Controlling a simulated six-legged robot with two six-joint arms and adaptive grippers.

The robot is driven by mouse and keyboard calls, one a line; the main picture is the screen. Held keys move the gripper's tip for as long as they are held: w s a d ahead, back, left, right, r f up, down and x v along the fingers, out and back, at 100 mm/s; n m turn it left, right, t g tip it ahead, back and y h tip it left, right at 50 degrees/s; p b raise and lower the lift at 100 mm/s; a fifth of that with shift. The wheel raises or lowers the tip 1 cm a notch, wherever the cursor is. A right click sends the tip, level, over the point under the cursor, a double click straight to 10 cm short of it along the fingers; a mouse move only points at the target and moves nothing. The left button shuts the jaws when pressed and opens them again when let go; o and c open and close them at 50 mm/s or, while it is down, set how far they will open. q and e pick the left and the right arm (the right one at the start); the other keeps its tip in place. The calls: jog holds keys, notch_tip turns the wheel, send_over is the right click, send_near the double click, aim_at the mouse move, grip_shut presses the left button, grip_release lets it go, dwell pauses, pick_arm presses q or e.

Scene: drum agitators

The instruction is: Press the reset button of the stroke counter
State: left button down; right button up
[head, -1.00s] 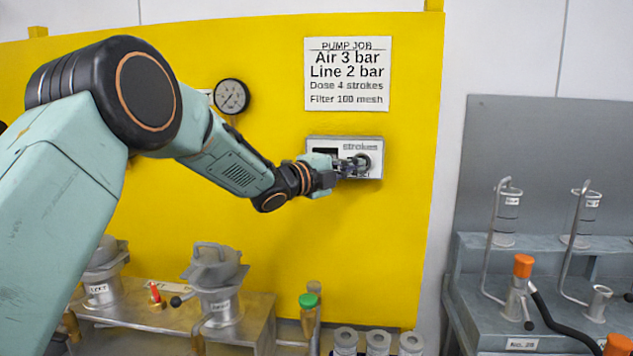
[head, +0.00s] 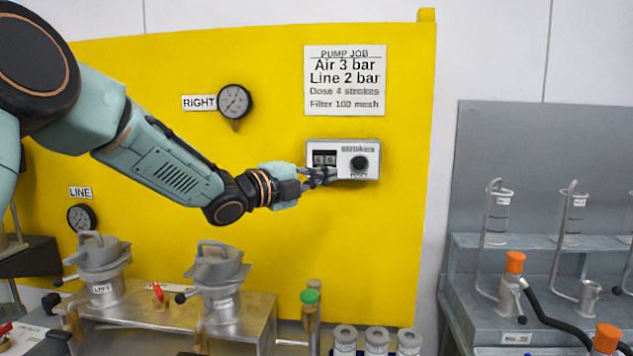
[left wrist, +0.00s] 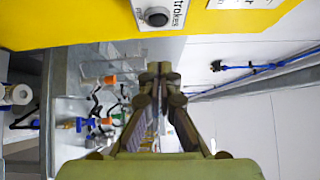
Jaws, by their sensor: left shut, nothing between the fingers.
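The stroke counter (head: 343,150) is a pale box on the yellow panel, labelled "strokes". Its dark round reset button (head: 359,163) is at the right of its face and looks uncovered. The button also shows at the top of the left wrist view (left wrist: 157,17). A small digit window (head: 325,158) is at the counter's left. My left gripper (head: 325,177) is shut and empty, in front of the counter's lower left in the head view. In the left wrist view its fingertips (left wrist: 159,70) are together, apart from the button in the picture. My right gripper is not in view.
A job sign (head: 345,80) hangs above the counter, and a gauge (head: 234,101) is to its left. Below are two lidded pots (head: 217,275) on a metal bench and a green-capped bottle (head: 310,310). A grey rack (head: 540,270) stands at the right.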

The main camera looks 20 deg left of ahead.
pick_arm(q)
jog(key=shift+v, duration=0.9)
jog(key=shift+w+a+f, duration=0.1)
jog(key=shift+w, duration=0.1)
jog(key=shift+s, duration=0.25)
